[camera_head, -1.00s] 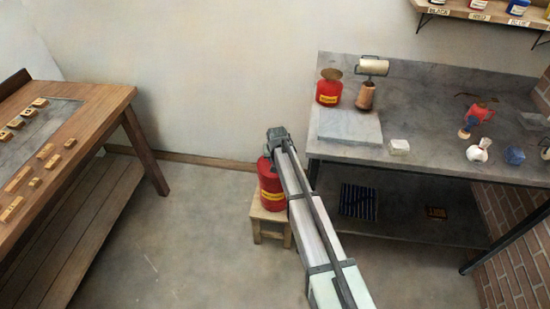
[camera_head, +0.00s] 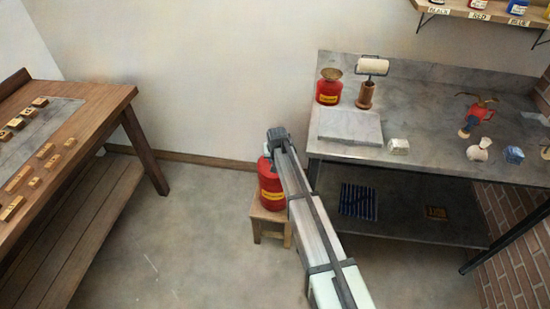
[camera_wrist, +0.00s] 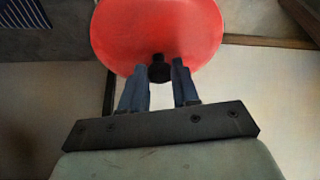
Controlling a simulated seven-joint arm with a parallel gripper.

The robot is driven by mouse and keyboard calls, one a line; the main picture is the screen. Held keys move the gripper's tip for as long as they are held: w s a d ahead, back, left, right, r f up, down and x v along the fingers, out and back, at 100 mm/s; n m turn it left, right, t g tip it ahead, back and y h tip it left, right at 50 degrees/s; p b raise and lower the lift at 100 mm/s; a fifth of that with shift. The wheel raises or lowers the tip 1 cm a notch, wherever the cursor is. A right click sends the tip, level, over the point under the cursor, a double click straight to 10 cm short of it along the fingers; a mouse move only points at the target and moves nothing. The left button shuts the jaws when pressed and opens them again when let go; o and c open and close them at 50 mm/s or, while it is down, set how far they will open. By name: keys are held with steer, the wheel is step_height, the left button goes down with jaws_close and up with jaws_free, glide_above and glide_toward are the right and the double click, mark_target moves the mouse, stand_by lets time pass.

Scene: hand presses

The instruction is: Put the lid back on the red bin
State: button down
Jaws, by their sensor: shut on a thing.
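The red bin (camera_head: 269,190) with a yellow label stands upright on a small wooden stool (camera_head: 268,217) between the two tables. My gripper (camera_head: 277,140) is over the top of the bin in the head view, and my arm covers part of the bin's right side. In the wrist view my gripper (camera_wrist: 160,78) is shut on the black knob of the round red lid (camera_wrist: 160,28). The lid's upper face shows. In neither view can I tell whether the lid touches the bin's rim; my gripper and arm hide it in the head view.
A stone workbench (camera_head: 430,150) stands close on the right, with a smaller red can (camera_head: 329,90), a roller and other tools on it. A wooden table (camera_head: 80,120) is at the left. The floor (camera_head: 180,240) between is clear.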

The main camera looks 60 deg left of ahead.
stand_by(0.4)
steer(key=shift+c, duration=1.4)
jaws_free()
steer(key=shift+r, duration=0.15)
steer(key=shift+r, duration=3.35)
jaws_close()
steer(key=shift+f, duration=2.45)
